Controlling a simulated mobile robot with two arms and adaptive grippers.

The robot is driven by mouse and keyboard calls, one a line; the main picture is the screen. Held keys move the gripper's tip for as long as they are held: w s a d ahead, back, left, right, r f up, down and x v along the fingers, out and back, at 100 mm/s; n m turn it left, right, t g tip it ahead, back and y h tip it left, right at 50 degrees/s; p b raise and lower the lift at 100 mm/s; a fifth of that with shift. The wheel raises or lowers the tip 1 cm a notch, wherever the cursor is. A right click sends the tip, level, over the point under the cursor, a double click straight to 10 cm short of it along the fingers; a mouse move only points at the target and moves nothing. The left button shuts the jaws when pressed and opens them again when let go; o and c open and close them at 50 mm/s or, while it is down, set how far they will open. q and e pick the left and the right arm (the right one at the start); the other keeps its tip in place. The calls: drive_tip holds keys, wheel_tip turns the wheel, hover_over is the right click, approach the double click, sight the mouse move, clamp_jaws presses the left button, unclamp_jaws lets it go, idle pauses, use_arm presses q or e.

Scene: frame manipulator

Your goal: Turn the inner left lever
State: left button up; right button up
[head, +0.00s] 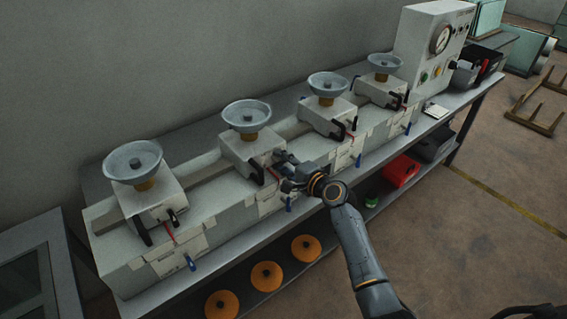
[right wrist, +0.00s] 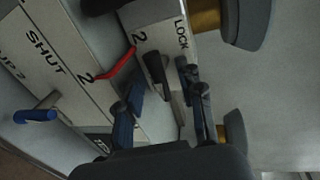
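Several white units stand in a row on the bench, each with a grey dish on top. My right gripper (head: 284,172) is at the front of the second unit from the left (head: 236,152) in the head view. In the right wrist view, a black lever (right wrist: 155,72) beside the label "LOCK" and a "2" lies between the fingertips of my right gripper (right wrist: 163,95). The fingers are apart, one on each side; whether they touch it I cannot tell. A red lever (right wrist: 117,67) and a blue-tipped lever (right wrist: 37,115) are close by.
A control box with a gauge (head: 432,42) stands at the bench's far right end. Orange discs (head: 266,276) and a red box (head: 401,171) sit on the lower shelf. The floor on the right is mostly clear, with a low wooden frame (head: 536,108) farther back.

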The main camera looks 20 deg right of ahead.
drive_tip(key=v, duration=1.2)
drive_tip(key=s+f+n+g+h+b, duration=0.1)
drive_tip(key=s+f+n+g, duration=0.3)
drive_tip(key=f, duration=0.9)
drive_tip(key=s+f+g+h+b, duration=0.15)
drive_tip(key=s+f, duration=0.55)
drive_tip(key=f, duration=0.7)
drive_tip(key=s+f+n+g+h, duration=0.15)
drive_tip(key=s+f, duration=0.35)
drive_tip(key=f, duration=0.8)
drive_tip(key=s+f+n+g+b, duration=0.1)
drive_tip(key=s+f+n+g, duration=0.1)
drive_tip(key=s+f, duration=0.4)
drive_tip(key=s+a+f+n+g+h, duration=0.1)
drive_tip(key=s+f+n, duration=0.4)
drive_tip(key=s, duration=1.1)
drive_tip(key=s+f+n+g+b, duration=0.1)
drive_tip(key=s+f+n+g, duration=0.2)
drive_tip(key=s+f, duration=0.5)
drive_tip(key=s+n, duration=0.1)
drive_tip(key=s, duration=0.2)
drive_tip(key=shift+s+a+g+b, duration=0.15)
drive_tip(key=shift+s+g+b, duration=0.2)
drive_tip(key=shift+g, duration=0.05)
